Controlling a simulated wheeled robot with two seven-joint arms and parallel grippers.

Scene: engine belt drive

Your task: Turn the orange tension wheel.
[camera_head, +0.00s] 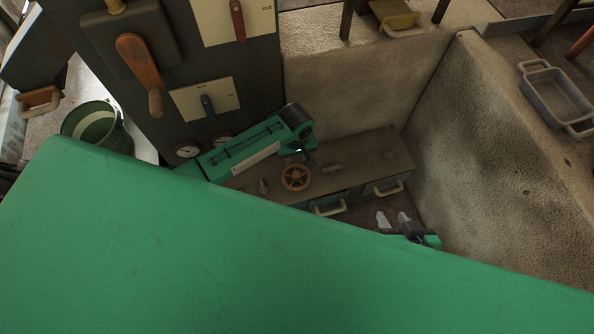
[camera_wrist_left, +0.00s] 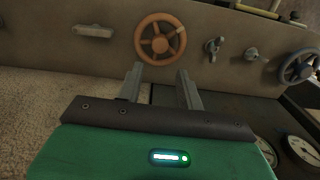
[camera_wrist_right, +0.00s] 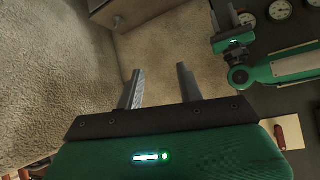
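The orange tension wheel (camera_head: 296,177) is a spoked ring on a brown panel (camera_head: 350,157), seen just below my left arm in the head view. In the left wrist view the wheel (camera_wrist_left: 160,40) faces the camera, just beyond the fingertips of my left gripper (camera_wrist_left: 160,70). Those fingers are apart with nothing between them, and no contact with the wheel shows. In the head view the left gripper (camera_head: 306,157) is small and partly hidden by its arm. My right gripper (camera_head: 394,219) is open and empty, low and to the right of the wheel.
A small lever valve (camera_wrist_left: 212,46) and a blue wheel (camera_wrist_left: 300,68) are on the panel beside the orange wheel. Round gauges (camera_head: 187,151) are left of my left arm. A pale wall (camera_head: 500,150) stands to the right. My green body covers the lower head view.

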